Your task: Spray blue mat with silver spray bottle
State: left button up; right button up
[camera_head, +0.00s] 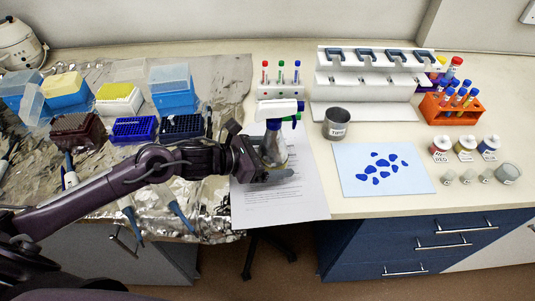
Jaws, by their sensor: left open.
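The silver spray bottle (272,146) stands on the bench, with a white spray head and a blue collar. My left gripper (278,166) is open at the lower part of the bottle, reaching in from the left. One finger shows in front of the bottle's base; the other is hard to make out, and I cannot tell whether the fingers touch it. The light blue mat (419,184) lies flat to the right, with several dark blue blotches on it. My right gripper is not in view.
A printed paper (300,195) lies under and beside the bottle. A grey cup (337,124) stands between bottle and mat. Small bottles (464,148) and an orange tube rack (436,110) are at the right. Tip boxes (134,129) crowd the foil-covered left side.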

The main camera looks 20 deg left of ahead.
pick_arm(q)
jog(key=b+v, duration=0.1)
jog(key=v, duration=0.5)
jog(key=shift+a, duration=0.15)
jog(key=shift+s+a+r, duration=0.4)
jog(key=shift+s, duration=0.05)
